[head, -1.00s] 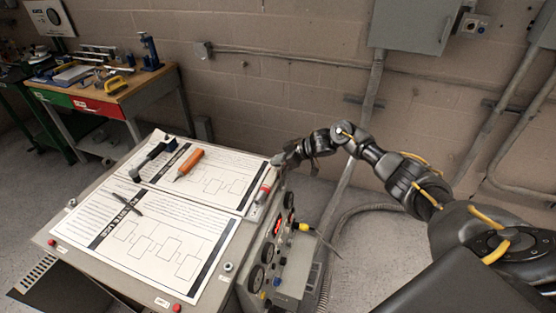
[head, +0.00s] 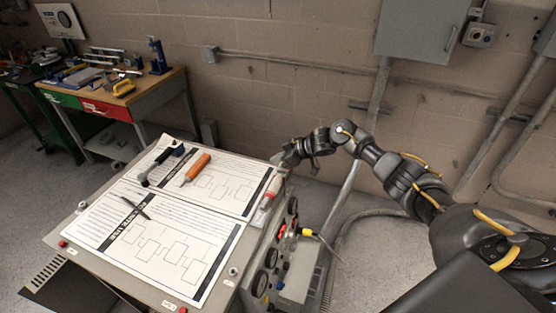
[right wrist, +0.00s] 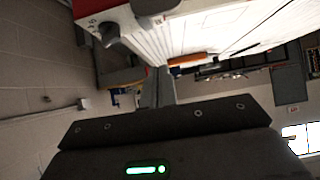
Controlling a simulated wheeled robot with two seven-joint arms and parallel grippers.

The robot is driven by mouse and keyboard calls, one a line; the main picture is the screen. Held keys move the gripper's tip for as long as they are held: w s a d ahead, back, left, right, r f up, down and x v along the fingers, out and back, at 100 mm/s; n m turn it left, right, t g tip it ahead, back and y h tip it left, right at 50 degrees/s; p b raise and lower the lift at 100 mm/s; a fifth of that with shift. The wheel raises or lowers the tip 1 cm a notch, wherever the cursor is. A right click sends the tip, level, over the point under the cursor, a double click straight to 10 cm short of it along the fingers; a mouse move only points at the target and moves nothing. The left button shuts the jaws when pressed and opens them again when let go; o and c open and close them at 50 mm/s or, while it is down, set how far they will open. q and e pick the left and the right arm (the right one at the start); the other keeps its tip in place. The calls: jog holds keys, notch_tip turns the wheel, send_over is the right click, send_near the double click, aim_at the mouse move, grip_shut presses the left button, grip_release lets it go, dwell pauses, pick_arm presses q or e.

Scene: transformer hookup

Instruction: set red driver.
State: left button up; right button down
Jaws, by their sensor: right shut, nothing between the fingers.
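A driver with a red handle (head: 267,201) lies near the right edge of the console top, beside the printed sheets, tilted in the picture. My right gripper (head: 277,161) is at the far right corner of the console, just beyond this driver and apart from it. Its fingers (right wrist: 158,86) are shut and empty in the right wrist view. A screwdriver with an orange handle (head: 198,166) lies on the far sheet; its handle also shows in the right wrist view (right wrist: 192,60). My left gripper is out of view.
The console top carries two printed sheets (head: 150,255), a black-handled tool (head: 161,164) and a thin dark pen-like tool (head: 136,207). Knobs and gauges line the console's right face (head: 275,255). A workbench (head: 130,90) stands at the back left. Floor is clear behind the console.

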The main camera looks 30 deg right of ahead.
pick_arm(q)
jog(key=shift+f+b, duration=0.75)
jog(key=shift+b, duration=0.75)
pick_arm(e)
jog(key=s+d+r, duration=0.4)
jog(key=r, duration=0.5)
jog(key=shift+s, duration=0.25)
